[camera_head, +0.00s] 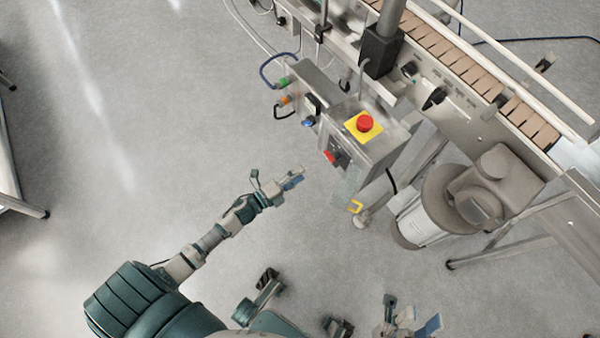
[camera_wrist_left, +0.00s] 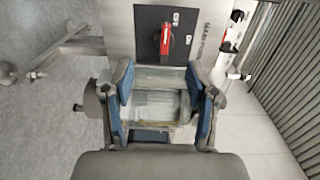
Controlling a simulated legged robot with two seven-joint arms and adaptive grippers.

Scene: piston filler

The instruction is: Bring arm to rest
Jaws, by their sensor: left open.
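My left arm reaches up from the lower left in the head view. Its left gripper (camera_head: 292,180) is in front of the control box, below and left of its face. In the left wrist view the blue-padded fingers of the left gripper (camera_wrist_left: 160,78) are apart with nothing between them. Beyond them is a panel with a red rotary switch (camera_wrist_left: 165,40) on a black plate; the red switch (camera_head: 331,157) also shows in the head view. My right gripper (camera_head: 411,315) is at the bottom edge, its fingers spread apart and empty.
The control box carries a red emergency button (camera_head: 365,123) on a yellow plate. A conveyor (camera_head: 480,70) runs across the upper right. A grey motor unit (camera_head: 455,200) stands below it. The grey floor (camera_head: 150,130) is clear on the left.

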